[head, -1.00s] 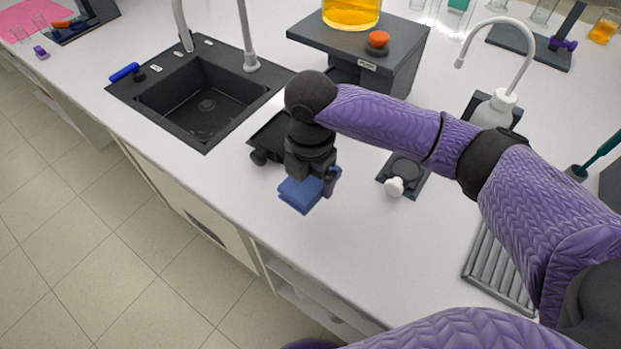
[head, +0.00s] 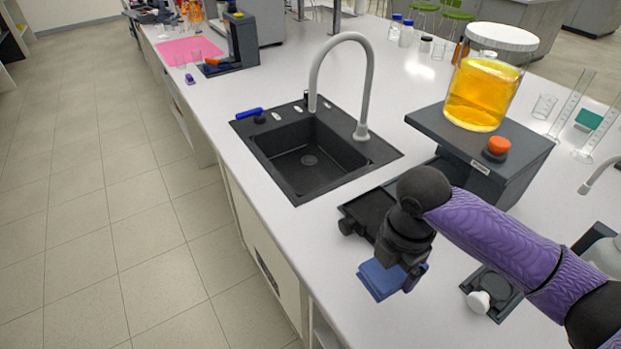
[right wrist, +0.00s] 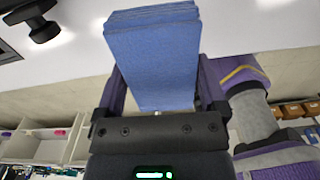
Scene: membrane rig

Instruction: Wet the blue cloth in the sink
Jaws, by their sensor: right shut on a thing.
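The blue cloth (head: 381,279) is a folded stack. It is held at the front edge of the bench, and it also fills the upper middle of the right wrist view (right wrist: 154,60). My right gripper (head: 402,277) is shut on the cloth, whose end sits between the two fingers. The black sink (head: 262,150) lies to the left of and behind my right gripper. Its basin looks empty, and a grey arched tap (head: 366,85) stands at its back. A blue-handled lever (head: 250,113) is at its left rim. My left gripper is not in view.
A black tray with a knob (head: 350,222) sits between the sink and my right gripper. A grey stand (head: 470,150) behind bears a jar of orange liquid (head: 482,95). A small device with a white knob (head: 479,301) is to the right.

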